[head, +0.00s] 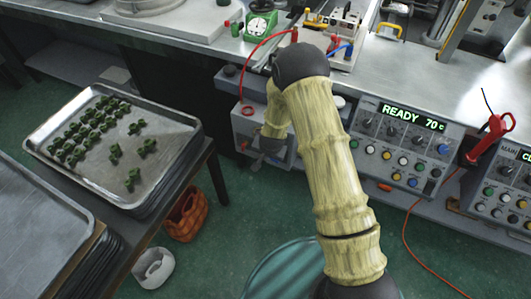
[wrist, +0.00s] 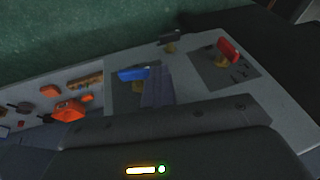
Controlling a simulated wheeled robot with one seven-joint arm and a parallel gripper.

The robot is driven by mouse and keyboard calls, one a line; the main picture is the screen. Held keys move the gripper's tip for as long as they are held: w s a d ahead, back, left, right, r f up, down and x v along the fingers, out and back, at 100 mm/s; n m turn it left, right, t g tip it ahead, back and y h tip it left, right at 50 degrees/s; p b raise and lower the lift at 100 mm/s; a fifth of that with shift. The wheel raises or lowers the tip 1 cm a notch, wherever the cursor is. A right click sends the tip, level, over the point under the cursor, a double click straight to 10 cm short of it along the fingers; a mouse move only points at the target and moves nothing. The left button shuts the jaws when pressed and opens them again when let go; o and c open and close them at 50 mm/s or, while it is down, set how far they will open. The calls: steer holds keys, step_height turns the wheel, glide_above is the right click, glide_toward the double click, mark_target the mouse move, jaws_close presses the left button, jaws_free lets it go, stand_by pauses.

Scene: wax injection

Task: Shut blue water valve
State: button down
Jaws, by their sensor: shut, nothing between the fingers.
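The blue water valve shows in the wrist view as a blue lever handle (wrist: 132,74) on a brass stem, on a dark plate of a light panel. My gripper (wrist: 158,76) is shut and empty. Its grey fingers are just right of the blue handle, by its right end. I cannot tell whether they touch it. In the head view my bent arm comes down in front of the white box (head: 250,127) below the bench and hides the blue valve and most of my gripper.
A red valve handle (wrist: 229,50) and a black lever (wrist: 169,38) are to the right of the blue one. Several orange parts (wrist: 68,110) are to its left. A control panel (head: 405,140) reads READY 70 C. A tray of green pieces (head: 180,125) stands at left.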

steer(key=shift+s+d+f, duration=0.2)
steer(key=shift+d, duration=0.2)
steer(key=shift+d+f, duration=0.1)
steer(key=shift+d, duration=0.05)
steer(key=shift+r+p, duration=0.45)
steer(key=shift+r, duration=0.15)
step_height(320, 180, up, 4)
steer(key=p, duration=0.2)
steer(key=shift+d+p, duration=0.1)
steer(key=shift+p, duration=0.25)
steer(key=s+a+r, duration=0.1)
steer(key=a+r, duration=0.5)
steer(key=r, duration=0.1)
steer(key=shift+r, duration=0.3)
